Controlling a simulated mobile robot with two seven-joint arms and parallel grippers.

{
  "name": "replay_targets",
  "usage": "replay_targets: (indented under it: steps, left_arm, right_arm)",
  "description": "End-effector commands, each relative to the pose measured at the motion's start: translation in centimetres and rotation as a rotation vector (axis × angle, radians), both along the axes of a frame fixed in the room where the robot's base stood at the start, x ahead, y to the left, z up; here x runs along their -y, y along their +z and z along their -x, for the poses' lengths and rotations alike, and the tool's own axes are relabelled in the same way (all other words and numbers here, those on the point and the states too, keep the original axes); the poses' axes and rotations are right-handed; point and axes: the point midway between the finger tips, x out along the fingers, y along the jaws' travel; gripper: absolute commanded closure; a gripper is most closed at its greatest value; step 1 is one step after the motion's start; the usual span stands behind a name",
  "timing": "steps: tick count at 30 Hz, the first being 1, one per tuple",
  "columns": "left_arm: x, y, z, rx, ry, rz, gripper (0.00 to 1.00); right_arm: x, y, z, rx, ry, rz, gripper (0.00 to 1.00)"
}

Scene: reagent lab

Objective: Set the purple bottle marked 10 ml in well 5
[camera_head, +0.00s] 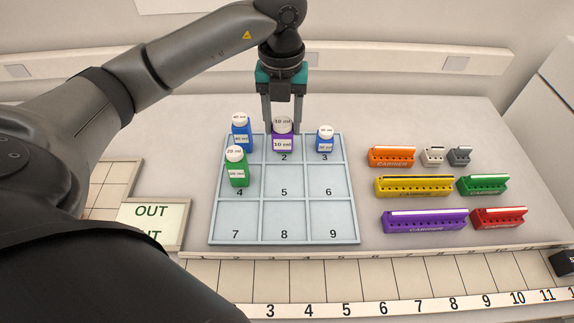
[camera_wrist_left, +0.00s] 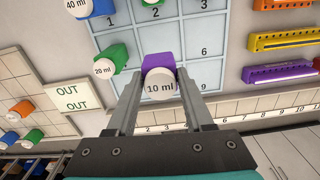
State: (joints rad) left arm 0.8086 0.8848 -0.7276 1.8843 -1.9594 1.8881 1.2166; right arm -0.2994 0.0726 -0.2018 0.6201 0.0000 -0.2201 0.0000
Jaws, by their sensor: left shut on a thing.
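The purple bottle (camera_head: 282,143) has a white cap marked 10 ml. My left gripper (camera_head: 283,124) is shut on it from above, over well 2 of the numbered tray (camera_head: 284,204) in the head view. I cannot tell from the head view how high it is held. In the left wrist view the purple bottle (camera_wrist_left: 159,68) sits between the two fingertips. Well 5 (camera_head: 284,180) shows empty in the middle of the tray. My right gripper is not in view.
A blue bottle (camera_head: 241,138) stands in well 1, another blue bottle (camera_head: 325,146) in well 3, and a green bottle (camera_head: 237,173) in well 4. Wells 6 to 9 are clear. Coloured carriers (camera_head: 414,187) lie right of the tray; an OUT sign (camera_head: 152,213) is at left.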

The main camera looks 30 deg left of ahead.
Motion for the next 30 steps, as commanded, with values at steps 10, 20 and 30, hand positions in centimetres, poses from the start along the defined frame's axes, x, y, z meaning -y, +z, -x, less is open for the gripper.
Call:
replay_targets:
  steps: [10,20,30]
  left_arm:
    - [0.1,-7.8,0.0,-0.002,-0.001,0.001,1.0]
    - [0.1,-11.0,0.0,-0.003,-0.001,0.001,1.0]
    - [0.0,-12.9,0.0,0.001,-0.001,0.0,1.0]
  right_arm:
    - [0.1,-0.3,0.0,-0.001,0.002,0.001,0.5]
    - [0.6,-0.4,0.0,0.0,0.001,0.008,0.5]
    - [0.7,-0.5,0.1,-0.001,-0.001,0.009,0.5]
